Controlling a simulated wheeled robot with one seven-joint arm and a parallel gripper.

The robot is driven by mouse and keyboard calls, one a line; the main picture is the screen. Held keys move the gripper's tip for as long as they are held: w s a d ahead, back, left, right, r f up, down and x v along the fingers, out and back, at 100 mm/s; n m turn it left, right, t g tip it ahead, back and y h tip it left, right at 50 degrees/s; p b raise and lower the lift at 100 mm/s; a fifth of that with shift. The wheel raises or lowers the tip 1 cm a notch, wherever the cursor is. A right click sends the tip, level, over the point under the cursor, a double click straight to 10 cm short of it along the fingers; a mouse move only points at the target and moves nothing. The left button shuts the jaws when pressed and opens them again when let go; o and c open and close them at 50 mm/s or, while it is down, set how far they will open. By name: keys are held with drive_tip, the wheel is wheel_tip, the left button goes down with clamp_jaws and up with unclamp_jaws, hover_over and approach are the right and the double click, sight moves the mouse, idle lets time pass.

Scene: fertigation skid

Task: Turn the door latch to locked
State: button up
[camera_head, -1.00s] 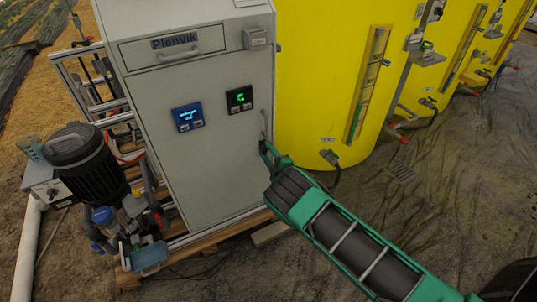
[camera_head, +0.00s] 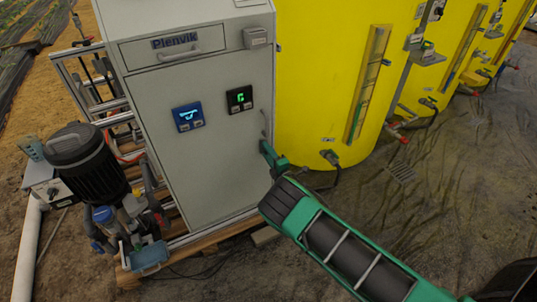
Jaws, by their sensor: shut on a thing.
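The grey cabinet door (camera_head: 205,165) carries the Plenvik label above it and looks closed. The door latch (camera_head: 263,122) is a small grey handle at the door's right edge. My gripper (camera_head: 265,147) is at the latch, at the right edge of the door, and is shut on it. The fingers cover the lower part of the latch, so its exact angle is hard to tell. My green and black arm reaches in from the lower right.
Two small displays, blue (camera_head: 187,117) and green (camera_head: 239,100), sit on the door. A yellow tank (camera_head: 320,80) stands close on the right. A black pump motor (camera_head: 85,160) stands at left. Wet ground at the lower right is open.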

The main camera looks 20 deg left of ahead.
drive_tip(key=shift+s+a+f, duration=0.2)
drive_tip(key=shift+s+a, duration=0.05)
drive_tip(key=shift+s, duration=0.05)
drive_tip(key=o, duration=1.1)
drive_tip(key=shift+c, duration=0.2)
drive_tip(key=shift+w+d, duration=0.1)
drive_tip(key=shift+w, duration=0.05)
drive_tip(key=shift+d, duration=0.15)
drive_tip(key=v, duration=1)
drive_tip(key=shift+s+d, duration=0.15)
drive_tip(key=shift+s, duration=0.05)
